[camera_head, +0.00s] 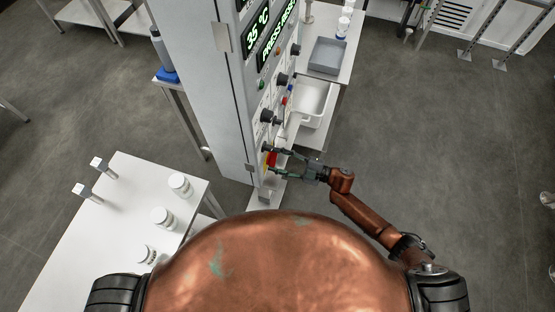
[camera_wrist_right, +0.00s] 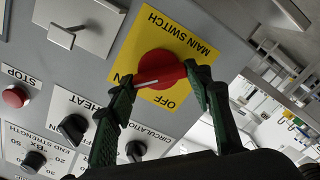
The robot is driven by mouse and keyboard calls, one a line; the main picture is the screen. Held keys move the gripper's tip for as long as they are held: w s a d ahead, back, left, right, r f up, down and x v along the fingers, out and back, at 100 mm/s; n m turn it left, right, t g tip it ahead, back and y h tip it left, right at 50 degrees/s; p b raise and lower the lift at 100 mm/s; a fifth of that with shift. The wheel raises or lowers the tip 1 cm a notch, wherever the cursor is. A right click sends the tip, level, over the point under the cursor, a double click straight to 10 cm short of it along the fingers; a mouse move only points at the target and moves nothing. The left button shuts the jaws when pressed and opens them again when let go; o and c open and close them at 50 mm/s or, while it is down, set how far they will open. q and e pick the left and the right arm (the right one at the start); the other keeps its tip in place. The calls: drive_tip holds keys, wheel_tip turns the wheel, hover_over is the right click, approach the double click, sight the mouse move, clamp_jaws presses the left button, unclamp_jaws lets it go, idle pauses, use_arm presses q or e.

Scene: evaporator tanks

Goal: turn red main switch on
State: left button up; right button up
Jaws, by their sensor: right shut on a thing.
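The red main switch (camera_wrist_right: 158,72) is a round knob with a raised grip bar on a yellow plate (camera_wrist_right: 192,42) lettered MAIN SWITCH, ON and OFF. The plate is on the grey control panel (camera_wrist_right: 95,68). My right gripper (camera_wrist_right: 160,78) is shut on the knob's bar, one finger at each end of it. In the head view my right gripper (camera_head: 272,161) reaches the low front of the tall cabinet (camera_head: 218,95), where a little red and yellow shows between the fingers. Part of the ON lettering is hidden by a finger. My left gripper is not in view.
Black knobs (camera_wrist_right: 73,128) and a red stop button (camera_wrist_right: 15,97) sit close by on the panel. A white table (camera_head: 125,215) with several white jars is at the left. A white basin (camera_head: 312,100) and grey tray (camera_head: 327,56) stand behind the gripper. Open floor lies right.

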idle(0.3)
drive_tip(key=o, duration=1.2)
drive_tip(key=shift+c, duration=0.2)
drive_tip(key=v, duration=1.2)
